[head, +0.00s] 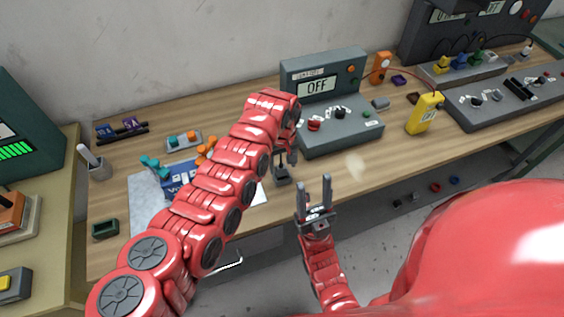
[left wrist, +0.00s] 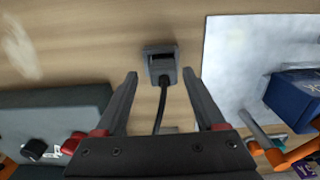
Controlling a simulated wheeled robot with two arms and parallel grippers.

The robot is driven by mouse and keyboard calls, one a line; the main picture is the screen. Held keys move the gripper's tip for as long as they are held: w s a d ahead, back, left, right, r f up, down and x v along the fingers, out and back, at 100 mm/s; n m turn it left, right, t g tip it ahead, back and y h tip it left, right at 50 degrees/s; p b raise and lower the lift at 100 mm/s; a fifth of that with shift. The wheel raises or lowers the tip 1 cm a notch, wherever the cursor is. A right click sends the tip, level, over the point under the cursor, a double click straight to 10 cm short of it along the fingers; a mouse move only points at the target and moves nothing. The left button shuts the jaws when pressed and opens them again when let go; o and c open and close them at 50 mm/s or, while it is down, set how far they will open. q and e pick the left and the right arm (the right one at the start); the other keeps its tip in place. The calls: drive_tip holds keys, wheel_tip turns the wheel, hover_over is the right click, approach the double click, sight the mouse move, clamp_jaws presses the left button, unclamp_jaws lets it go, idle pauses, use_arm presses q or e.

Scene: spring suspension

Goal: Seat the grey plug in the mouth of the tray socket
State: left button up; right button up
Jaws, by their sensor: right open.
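A small grey block (head: 281,176) with a dark slot sits near the front edge of the table. It also shows in the left wrist view (left wrist: 159,52), where a black cable (left wrist: 162,105) runs from its near side. I cannot tell whether it is the plug, the tray socket, or both together. My left gripper (left wrist: 160,75) is open, its fingertips to either side of the block's near end and the cable. In the head view my left gripper (head: 284,158) is just over the block, partly hidden by its wrist. My right gripper (head: 313,186) is open and empty, in front of the table edge.
A grey console (head: 330,110) with an OFF display stands behind the left gripper. A yellow meter (head: 424,114) stands to its right. A pale mat (head: 150,190) with a blue box (head: 178,178) lies to the left. The table between block and meter is mostly clear.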

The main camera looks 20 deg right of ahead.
use_arm(q)
drive_tip(key=shift+w+a, duration=0.15)
drive_tip(key=shift+w, duration=0.05)
wheel_tip(320, 180, up, 12)
drive_tip(key=b, duration=0.3)
drive_tip(key=shift+s, duration=0.1)
idle(0.5)
